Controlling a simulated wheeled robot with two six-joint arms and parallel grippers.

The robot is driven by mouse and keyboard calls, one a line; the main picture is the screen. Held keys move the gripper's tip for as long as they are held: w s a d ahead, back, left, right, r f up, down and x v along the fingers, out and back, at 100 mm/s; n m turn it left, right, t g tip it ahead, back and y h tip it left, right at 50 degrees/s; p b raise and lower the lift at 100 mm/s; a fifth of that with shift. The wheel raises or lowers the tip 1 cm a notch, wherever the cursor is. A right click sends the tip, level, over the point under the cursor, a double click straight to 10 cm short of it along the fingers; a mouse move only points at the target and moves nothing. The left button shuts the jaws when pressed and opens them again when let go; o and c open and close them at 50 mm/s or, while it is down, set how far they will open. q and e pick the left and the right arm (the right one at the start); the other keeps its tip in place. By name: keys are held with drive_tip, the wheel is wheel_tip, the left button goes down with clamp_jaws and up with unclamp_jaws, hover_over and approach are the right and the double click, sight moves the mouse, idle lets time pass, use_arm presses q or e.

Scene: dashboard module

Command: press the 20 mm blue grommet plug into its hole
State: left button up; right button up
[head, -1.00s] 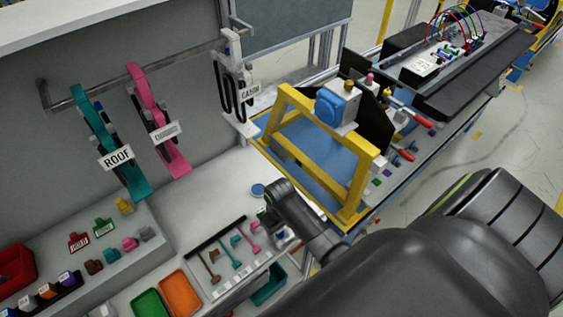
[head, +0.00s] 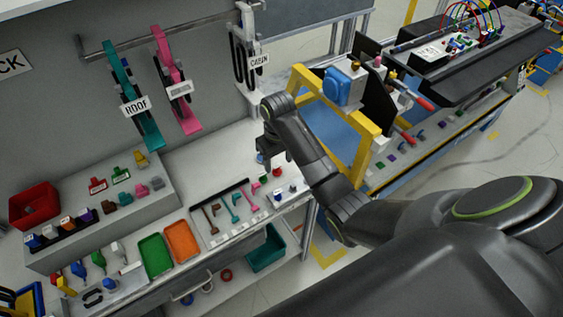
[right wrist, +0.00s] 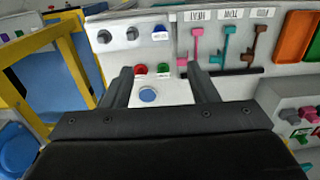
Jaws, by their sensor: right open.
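A flat round blue disc (right wrist: 148,95) lies on the white bench top in the right wrist view, below and between my right fingers. A smaller dark blue plug (right wrist: 160,32) stands on a white strip farther away, beside two grey knobs (right wrist: 118,35). I cannot tell by size which blue piece is the 20 mm grommet plug. My right gripper (right wrist: 159,75) is open and empty, with its fingers apart above the bench; it also shows in the head view (head: 273,160). I cannot make out the plug's hole. My left gripper is not in view.
A red plug (right wrist: 140,69) and a green plug (right wrist: 163,69) stand near the fingertips. A yellow frame (head: 362,150) with a blue-faced unit stands to the right. Hanging tools (head: 137,95), an orange tray (head: 182,243) and a green tray (head: 155,256) are to the left.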

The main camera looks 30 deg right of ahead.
drive_tip(key=shift+w+f, duration=0.1)
drive_tip(key=shift+w, duration=0.05)
drive_tip(key=shift+c, duration=0.6)
drive_tip(key=shift+f+n, duration=0.1)
drive_tip(key=shift+n, duration=0.2)
drive_tip(key=c, duration=0.5)
drive_tip(key=shift+f+n, duration=0.4)
drive_tip(key=shift+n, duration=0.7)
drive_tip(key=c, duration=0.5)
drive_tip(key=shift+f+n, duration=0.3)
drive_tip(key=shift+n, duration=0.4)
clamp_jaws()
drive_tip(key=n, duration=1.2)
hover_over(278, 191)
wheel_tip(278, 191, down, 5)
drive_tip(key=n, duration=0.1)
drive_tip(key=f+n, duration=0.1)
drive_tip(key=n, duration=0.1)
drive_tip(key=shift+f, duration=0.85)
wheel_tip(278, 191, down, 5)
drive_tip(key=b, duration=0.4)
drive_tip(key=shift+r+b, duration=0.2)
drive_tip(key=shift+b, duration=0.1)
drive_tip(key=shift+r, duration=0.1)
